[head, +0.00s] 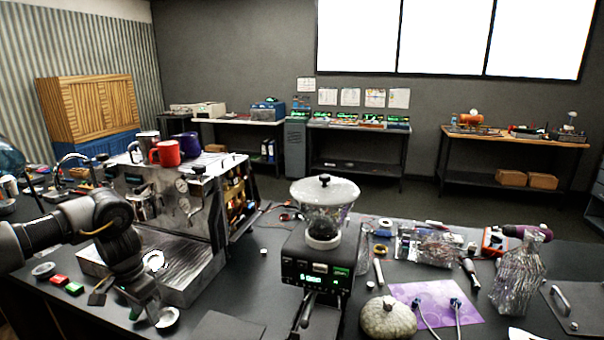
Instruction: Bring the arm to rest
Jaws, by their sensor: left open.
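My left arm comes in from the left and bends down in front of the espresso machine (205,215). My left gripper (150,312) is open and points down, low over the dark counter beside the machine's drip tray (190,280). A small round metal cup or basket (168,318) is close to its fingertips; I cannot tell whether they touch. Nothing shows held between the fingers. My right gripper is not in view.
A grinder (322,265) with a clear hopper stands mid-counter. Red and blue mugs (166,153) sit on the machine. Right of the grinder are a rounded stone-like lidded object (388,318), a purple mat (437,302), a glass bottle (518,275) and tools. Workbenches line the back wall.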

